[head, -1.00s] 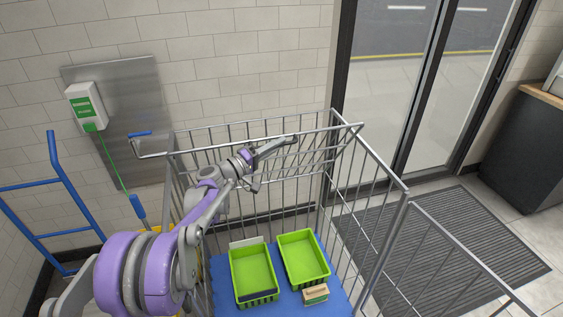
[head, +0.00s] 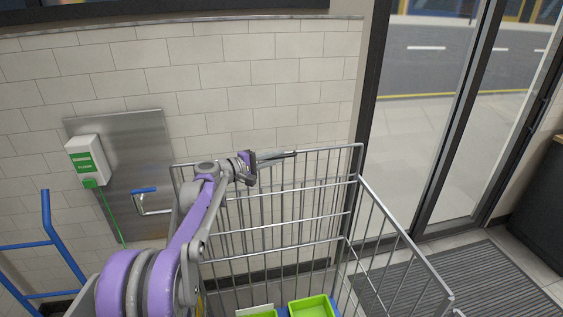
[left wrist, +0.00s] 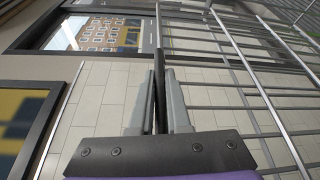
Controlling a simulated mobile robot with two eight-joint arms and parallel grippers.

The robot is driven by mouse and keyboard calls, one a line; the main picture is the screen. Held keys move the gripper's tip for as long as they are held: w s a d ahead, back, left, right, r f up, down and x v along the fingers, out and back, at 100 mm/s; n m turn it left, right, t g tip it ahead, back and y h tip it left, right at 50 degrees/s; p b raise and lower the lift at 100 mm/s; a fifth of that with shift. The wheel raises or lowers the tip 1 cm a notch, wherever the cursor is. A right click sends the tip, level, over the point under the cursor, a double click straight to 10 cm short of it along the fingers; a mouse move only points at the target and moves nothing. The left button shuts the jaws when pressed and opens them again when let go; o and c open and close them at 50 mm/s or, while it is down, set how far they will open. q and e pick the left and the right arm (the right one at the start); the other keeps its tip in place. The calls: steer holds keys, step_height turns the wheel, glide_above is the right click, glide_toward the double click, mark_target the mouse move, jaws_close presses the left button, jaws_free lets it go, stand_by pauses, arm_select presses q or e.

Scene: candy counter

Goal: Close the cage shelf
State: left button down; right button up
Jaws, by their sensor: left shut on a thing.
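The cage shelf (head: 325,165) is a grey wire grid at the top back of the metal roll cage. It now stands steep, its outer rail at the top and its bars running down along the cage's back grid. Whether it is fully flat against the back I cannot tell. My left gripper (head: 290,154) is shut on the shelf's top rail near its middle. In the left wrist view the fingers (left wrist: 159,100) pinch the thin rail (left wrist: 158,30), with grid bars to the right. My right gripper is not in view.
Green crates (head: 312,307) lie low inside the cage. A blue-handled metal bracket (head: 148,203) is at the cage's left. A blue hand truck (head: 47,225), a wall dispenser (head: 87,160) and a tiled wall stand left and behind. A glass door (head: 425,120) and floor mat (head: 490,275) are at right.

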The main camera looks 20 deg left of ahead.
arm_select(q)
steer(key=shift+w+a, duration=0.6)
steer(key=shift+w, duration=0.35)
steer(key=c, duration=0.9)
jaws_free()
steer(key=shift+s+d+r, duration=0.1)
steer(key=shift+s+d, duration=0.05)
steer(key=shift+s, duration=0.15)
steer(key=shift+w, duration=0.1)
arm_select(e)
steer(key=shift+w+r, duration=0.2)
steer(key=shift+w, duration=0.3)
arm_select(q)
steer(key=b+v, duration=0.1)
steer(key=v, duration=1)
steer(key=shift+w, duration=0.1)
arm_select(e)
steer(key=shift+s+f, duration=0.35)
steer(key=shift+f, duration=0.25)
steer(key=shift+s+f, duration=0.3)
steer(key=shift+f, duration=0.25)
